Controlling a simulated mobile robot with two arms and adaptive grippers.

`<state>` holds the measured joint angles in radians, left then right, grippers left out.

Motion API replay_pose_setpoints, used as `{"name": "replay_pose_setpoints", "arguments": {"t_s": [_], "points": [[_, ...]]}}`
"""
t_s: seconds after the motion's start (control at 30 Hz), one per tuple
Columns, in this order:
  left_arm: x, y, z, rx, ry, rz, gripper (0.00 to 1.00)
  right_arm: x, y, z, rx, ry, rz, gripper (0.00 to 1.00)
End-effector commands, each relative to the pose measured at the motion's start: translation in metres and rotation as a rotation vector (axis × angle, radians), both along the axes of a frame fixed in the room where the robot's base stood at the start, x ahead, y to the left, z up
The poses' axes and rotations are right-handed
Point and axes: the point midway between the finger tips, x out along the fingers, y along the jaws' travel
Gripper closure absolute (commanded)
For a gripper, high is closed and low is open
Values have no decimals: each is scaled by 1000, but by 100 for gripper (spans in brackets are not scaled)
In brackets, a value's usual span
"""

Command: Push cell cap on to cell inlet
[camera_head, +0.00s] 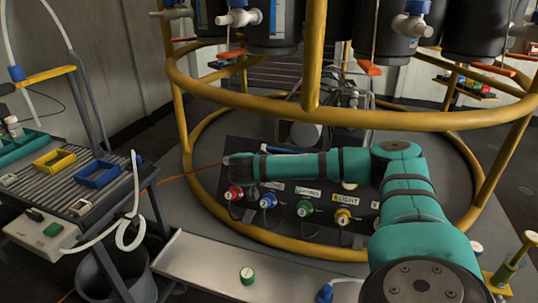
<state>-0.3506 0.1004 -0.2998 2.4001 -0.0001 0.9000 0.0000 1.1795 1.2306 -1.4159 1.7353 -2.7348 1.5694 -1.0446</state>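Black cylindrical cells with white pipe fittings hang at the top. I cannot tell which is the cell inlet. A small green-and-white cap (247,275) stands on the pale bench at the bottom; I cannot tell if it is the cell cap. My teal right arm comes in from the bottom right and reaches left across the control panel. My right gripper (240,168) is dark and small at its end, above the panel's left side; its fingers are unclear. My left gripper is out of view.
A yellow ring frame (345,118) surrounds the cells. The dark panel holds coloured connectors, including a red one (234,193). A slatted table (120,185) with yellow and blue trays stands left. A blue-capped piece (325,293) sits at the bottom. The pale bench (195,262) is mostly clear.

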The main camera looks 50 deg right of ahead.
Motion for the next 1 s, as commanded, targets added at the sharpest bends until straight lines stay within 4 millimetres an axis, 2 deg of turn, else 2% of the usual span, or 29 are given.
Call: {"name": "replay_pose_setpoints", "arguments": {"t_s": [0.9, 0.93, 1.0], "points": [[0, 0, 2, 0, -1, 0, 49, 1, -3, -2, 0, 0, 0, 78], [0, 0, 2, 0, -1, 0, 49, 2, -3, -2, 0, 0, 0, 60], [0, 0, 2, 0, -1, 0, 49, 2, -3, -2, 0, 0, 0, 51]]}}
